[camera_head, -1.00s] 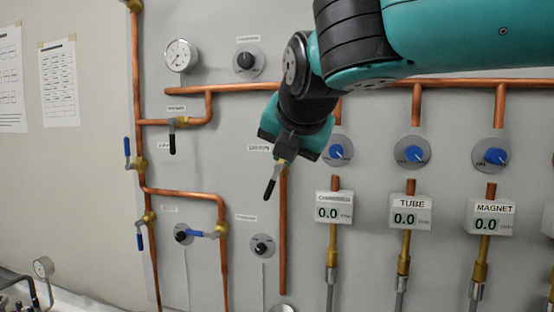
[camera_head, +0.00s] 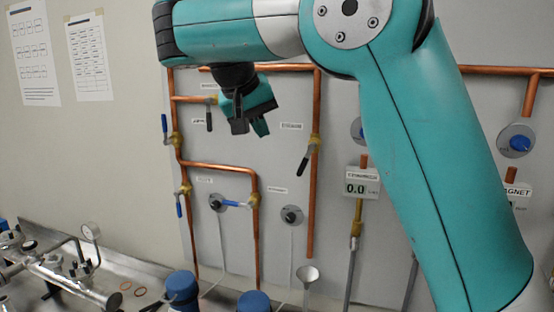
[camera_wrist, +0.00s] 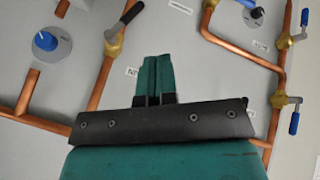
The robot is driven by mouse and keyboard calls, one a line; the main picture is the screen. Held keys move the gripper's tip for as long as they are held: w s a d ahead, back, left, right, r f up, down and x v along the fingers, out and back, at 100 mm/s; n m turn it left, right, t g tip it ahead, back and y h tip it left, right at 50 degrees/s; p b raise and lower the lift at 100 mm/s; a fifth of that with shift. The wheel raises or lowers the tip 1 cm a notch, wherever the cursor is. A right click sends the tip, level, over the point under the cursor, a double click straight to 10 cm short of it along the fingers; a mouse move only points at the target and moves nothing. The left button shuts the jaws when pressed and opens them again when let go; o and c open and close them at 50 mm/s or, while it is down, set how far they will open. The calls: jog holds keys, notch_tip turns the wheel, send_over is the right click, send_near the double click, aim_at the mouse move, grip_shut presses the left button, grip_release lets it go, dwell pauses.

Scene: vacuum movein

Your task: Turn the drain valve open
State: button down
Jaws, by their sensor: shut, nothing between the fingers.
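The labels are too small to read, so I cannot confirm which valve is the drain valve. A black-lever valve (camera_head: 305,160) sits on a vertical copper pipe that ends above a small funnel (camera_head: 308,273). Its lever hangs down and to the left, tilted off the pipe line. In the wrist view this lever (camera_wrist: 130,13) and its brass body are at the top, left of the fingers. My gripper (camera_head: 250,126) is shut and empty, up and to the left of this valve and apart from it. Its closed fingers show in the wrist view (camera_wrist: 155,72).
Another black-lever valve (camera_head: 209,116) is close left of my gripper. Blue-lever valves (camera_head: 166,128) and black knobs (camera_head: 291,215) are on the panel at left and below. Pipes stand out from the panel. Blue-capped bottles (camera_head: 182,284) and metal fittings (camera_head: 68,270) are on the bench.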

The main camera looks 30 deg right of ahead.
aim_at(306, 160)
jog(key=d+f+b, duration=0.3)
jog(key=d+f, duration=0.5)
jog(key=d, duration=0.1)
jog(key=shift+w+f, duration=0.3)
jog(key=shift+f, duration=0.1)
jog(key=shift+s+d+f+b, duration=0.3)
jog(key=shift+s+d+f, duration=0.2)
jog(key=shift+f, duration=0.2)
jog(key=shift+r, duration=0.2)
